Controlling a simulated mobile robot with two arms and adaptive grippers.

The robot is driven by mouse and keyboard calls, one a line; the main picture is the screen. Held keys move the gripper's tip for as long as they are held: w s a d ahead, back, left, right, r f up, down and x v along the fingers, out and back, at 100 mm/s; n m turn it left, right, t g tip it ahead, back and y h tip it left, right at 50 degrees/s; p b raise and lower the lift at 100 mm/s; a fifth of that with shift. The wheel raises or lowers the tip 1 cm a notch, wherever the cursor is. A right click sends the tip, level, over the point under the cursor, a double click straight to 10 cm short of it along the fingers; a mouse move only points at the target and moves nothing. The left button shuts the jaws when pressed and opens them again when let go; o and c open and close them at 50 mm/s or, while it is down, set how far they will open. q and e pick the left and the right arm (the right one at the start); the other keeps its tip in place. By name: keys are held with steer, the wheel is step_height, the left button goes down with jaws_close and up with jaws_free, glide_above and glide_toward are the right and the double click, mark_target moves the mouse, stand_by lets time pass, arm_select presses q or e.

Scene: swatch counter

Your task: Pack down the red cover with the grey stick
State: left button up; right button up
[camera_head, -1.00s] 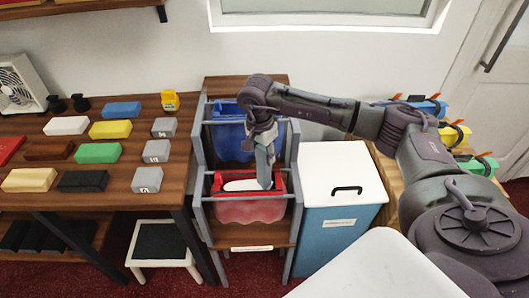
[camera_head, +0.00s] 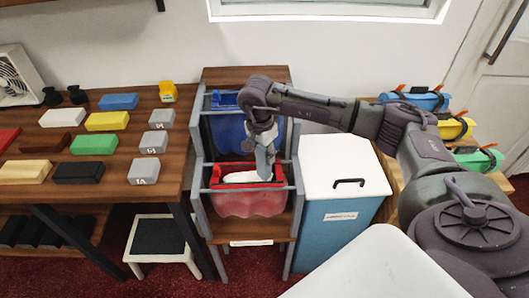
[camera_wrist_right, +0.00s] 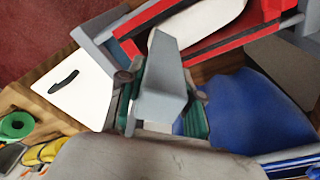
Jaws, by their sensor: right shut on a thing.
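A red cover (camera_head: 245,204) hangs, sagging and translucent pink, in the front bay of a grey rack, under bright red rails. A white soft-looking thing (camera_head: 245,177) lies in its mouth between the rails. My right gripper (camera_head: 261,138) is above the rack, shut on a grey stick (camera_head: 265,167) that points down. The stick's low end is at the right part of the white thing; I cannot tell whether it touches. The wrist view shows the grey stick (camera_wrist_right: 163,92) between the green finger pads, near the red rail (camera_wrist_right: 205,40). My left gripper is not in view.
A blue cover (camera_head: 230,138) hangs in the bay behind. A white-lidded blue bin (camera_head: 340,232) stands right of the rack. A wooden table (camera_head: 118,178) with coloured blocks stands left. A white-framed stool (camera_head: 160,238) stands below on the red carpet.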

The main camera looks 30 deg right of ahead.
steer(key=shift+r+p, duration=3.35)
steer(key=shift+r, duration=2.25)
steer(key=shift+f, duration=0.1)
